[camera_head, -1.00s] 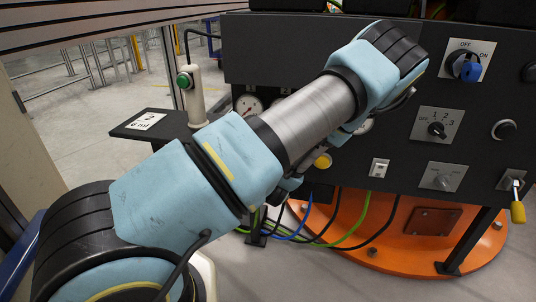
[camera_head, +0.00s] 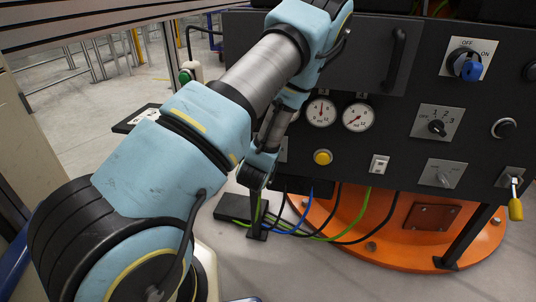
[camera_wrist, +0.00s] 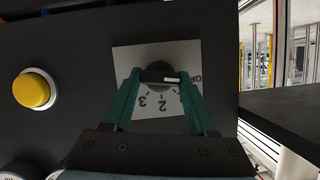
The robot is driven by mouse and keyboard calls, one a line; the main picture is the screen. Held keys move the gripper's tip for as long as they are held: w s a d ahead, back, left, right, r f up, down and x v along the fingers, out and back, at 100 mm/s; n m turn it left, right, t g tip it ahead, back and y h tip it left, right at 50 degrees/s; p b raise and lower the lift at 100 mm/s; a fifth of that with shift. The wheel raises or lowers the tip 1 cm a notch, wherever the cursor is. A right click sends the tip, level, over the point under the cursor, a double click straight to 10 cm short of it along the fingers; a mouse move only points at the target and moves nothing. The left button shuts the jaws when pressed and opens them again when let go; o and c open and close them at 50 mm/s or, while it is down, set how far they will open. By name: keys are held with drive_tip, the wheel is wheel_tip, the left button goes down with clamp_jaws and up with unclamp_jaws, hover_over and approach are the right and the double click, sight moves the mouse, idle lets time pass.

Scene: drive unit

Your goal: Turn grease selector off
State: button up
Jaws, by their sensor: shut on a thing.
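The selector is a black bar knob (camera_wrist: 158,75) on a light plate (camera_wrist: 128,56) in the wrist view, seen upside down. Its plate carries 3, 2, 1 and partly hidden OFF lettering at the right. The white mark on the bar lies at its right end and points roughly toward the OFF lettering. My gripper (camera_wrist: 161,74) has its green fingers on either side of the bar and is shut on it. In the head view my arm hides the fingers and most of this selector; a sliver of plate (camera_head: 283,149) shows beside my wrist.
A yellow button (camera_wrist: 34,89) sits beside the selector, also in the head view (camera_head: 323,157). Two gauges (camera_head: 340,114) are above it. Another numbered selector (camera_head: 437,127), a blue knob (camera_head: 468,68) and a handle (camera_head: 396,60) are farther right. A dark shelf (camera_wrist: 285,112) lies past the panel edge.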

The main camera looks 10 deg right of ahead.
idle(0.3)
drive_tip(key=o, duration=1.4)
drive_tip(key=shift+c, duration=0.2)
drive_tip(key=p+v, duration=0.2)
drive_tip(key=v, duration=0.8)
drive_tip(key=shift+s, duration=0.4)
drive_tip(key=shift+w+a+r, duration=0.1)
drive_tip(key=shift+a+r, duration=0.05)
drive_tip(key=shift+a, duration=0.05)
